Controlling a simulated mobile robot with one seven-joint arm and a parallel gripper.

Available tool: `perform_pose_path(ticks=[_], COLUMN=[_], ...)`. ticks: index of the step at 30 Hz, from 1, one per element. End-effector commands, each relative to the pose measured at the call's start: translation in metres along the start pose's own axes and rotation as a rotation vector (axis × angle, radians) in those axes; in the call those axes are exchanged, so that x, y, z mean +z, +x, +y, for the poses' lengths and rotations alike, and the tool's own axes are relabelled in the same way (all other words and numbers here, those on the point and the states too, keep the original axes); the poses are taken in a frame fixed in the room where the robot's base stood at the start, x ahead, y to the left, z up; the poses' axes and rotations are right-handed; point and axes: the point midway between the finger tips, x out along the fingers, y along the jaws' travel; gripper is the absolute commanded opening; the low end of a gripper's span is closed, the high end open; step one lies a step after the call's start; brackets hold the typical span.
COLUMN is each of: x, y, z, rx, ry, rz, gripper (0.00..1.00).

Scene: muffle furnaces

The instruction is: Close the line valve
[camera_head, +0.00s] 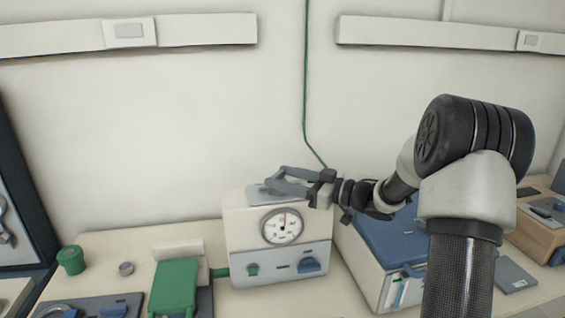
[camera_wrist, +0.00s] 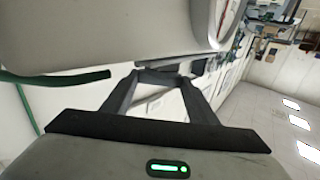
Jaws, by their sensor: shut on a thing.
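The white gauge box (camera_head: 245,228) with a round dial (camera_head: 282,227) stands on the bench. In the wrist view, its pale body (camera_wrist: 110,35) fills the top. My gripper (camera_head: 282,179) reaches in from the right over the box's top. In the wrist view my gripper (camera_wrist: 160,76) has its fingertips drawn together on a small dark grey part (camera_wrist: 158,69) close against the box. This looks like the line valve's handle, but the fingers hide most of it. A green hose (camera_head: 306,110) runs down the wall behind; its end shows in the wrist view (camera_wrist: 60,77).
A blue-topped white case (camera_head: 385,236) stands right of the box, under my arm. A green block (camera_head: 174,284), a green cap (camera_head: 71,260) and a small grey knob (camera_head: 126,268) are on the left.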

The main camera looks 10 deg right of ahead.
Motion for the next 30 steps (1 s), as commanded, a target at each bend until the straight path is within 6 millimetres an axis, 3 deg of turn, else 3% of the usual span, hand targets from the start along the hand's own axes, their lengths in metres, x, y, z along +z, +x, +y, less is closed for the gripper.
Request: perform_pose_path(ticks=[1, 15, 30], x=[-0.0069, -0.0012, -0.0023], y=[0.0013, 0.0048, 0.0069], z=[0.0027, 0.0089, 0.0114], rx=[-0.045, -0.477, -0.696], ry=[-0.001, -0.004, -0.005], rz=[0.004, 0.002, 0.005], gripper=[0.31, 0.31, 0.31])
